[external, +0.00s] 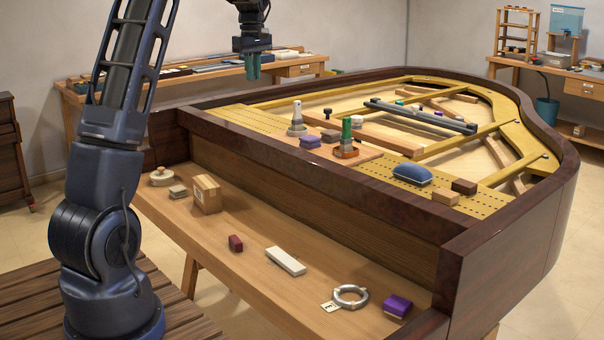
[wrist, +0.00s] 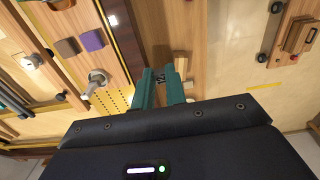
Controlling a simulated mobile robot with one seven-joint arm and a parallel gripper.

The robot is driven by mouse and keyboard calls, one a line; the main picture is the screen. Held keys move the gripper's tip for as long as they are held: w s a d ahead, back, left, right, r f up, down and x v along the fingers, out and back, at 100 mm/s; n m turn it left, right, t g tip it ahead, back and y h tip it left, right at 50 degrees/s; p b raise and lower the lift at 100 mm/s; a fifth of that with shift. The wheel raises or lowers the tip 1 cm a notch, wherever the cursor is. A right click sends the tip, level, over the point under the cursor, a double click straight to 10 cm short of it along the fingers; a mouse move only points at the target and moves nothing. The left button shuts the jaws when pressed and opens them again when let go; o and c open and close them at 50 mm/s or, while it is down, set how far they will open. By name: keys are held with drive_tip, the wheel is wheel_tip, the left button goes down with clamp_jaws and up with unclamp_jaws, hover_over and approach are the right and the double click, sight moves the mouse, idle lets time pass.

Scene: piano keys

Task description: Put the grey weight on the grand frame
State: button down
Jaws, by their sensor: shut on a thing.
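My gripper (external: 253,68) hangs high in the external view, above the back left of the piano, its teal fingers pointing down. In the wrist view my gripper (wrist: 162,80) is shut on a small grey thing with dark marks (wrist: 160,76), taken to be the grey weight; the fingers hide most of it. The gold grand frame (external: 235,115) lies inside the dark piano case, and its dotted plate also shows in the wrist view (wrist: 116,100). The gripper is well clear of the frame.
A dark bar (external: 420,116) lies across the frame. The front ledge holds a wooden box (external: 206,193) and a ring (external: 350,296).

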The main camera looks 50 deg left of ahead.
drive_tip(key=w+d, duration=1.2)
drive_tip(key=d, duration=0.2)
hover_over(379, 177)
wheel_tip(379, 177, down, 20)
drive_tip(key=shift+w+a+f, duration=0.15)
drive_tip(key=shift+f, duration=2.5)
drive_tip(key=shift+f, duration=0.15)
drive_tip(key=c, duration=1.4)
unclamp_jaws()
drive_tip(key=shift+c, duration=0.2)
